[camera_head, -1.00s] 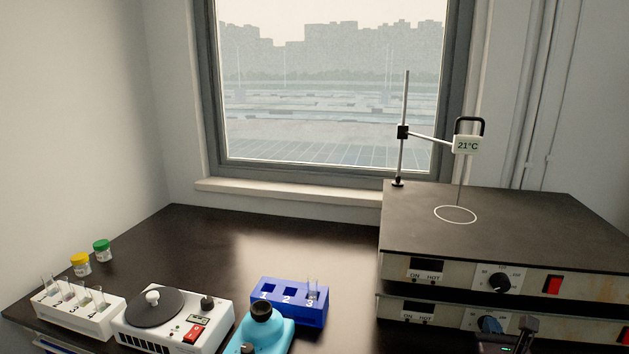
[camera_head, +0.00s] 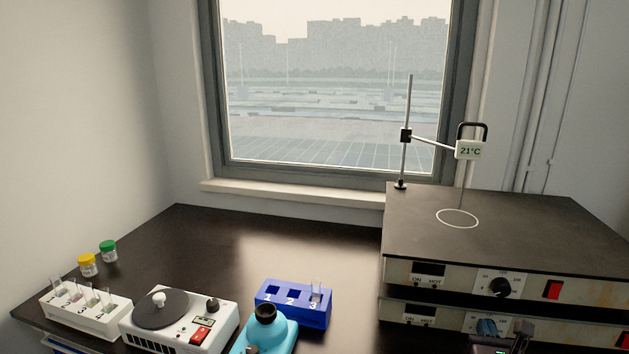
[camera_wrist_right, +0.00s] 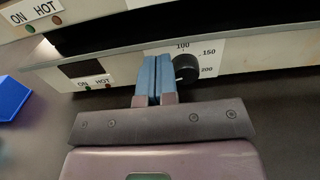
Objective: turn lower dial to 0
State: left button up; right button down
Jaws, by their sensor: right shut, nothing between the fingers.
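The lower dial (camera_wrist_right: 186,69) is a round black knob on the lower unit's pale front panel. In the right wrist view, marks 100, 150 and 200 show around its upper and right side; its left edge and any marks there are hidden by my fingers. My right gripper (camera_wrist_right: 155,80) has blue fingertips pressed together with nothing between them. The tips overlap the dial's left side in that view; I cannot tell whether they touch it. In the head view the blue fingertips (camera_head: 487,327) stand in front of the lower panel (camera_head: 450,318). My left gripper is not in view.
The upper unit (camera_head: 440,275) with its own black dial (camera_head: 499,287) and red switch (camera_head: 552,289) sits just above. A stand with a 21°C display (camera_head: 471,149) rises behind. A blue rack (camera_head: 293,304) and a teal device (camera_head: 266,335) stand to the left.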

jog(key=shift+d+v, duration=0.25)
jog(key=shift+v, duration=0.8)
jog(key=shift+s+a+f+p, duration=0.15)
jog(key=shift+s+p, duration=0.2)
jog(key=shift+s, duration=0.4)
jog(key=shift+s+f, duration=0.1)
jog(key=shift+s, duration=0.1)
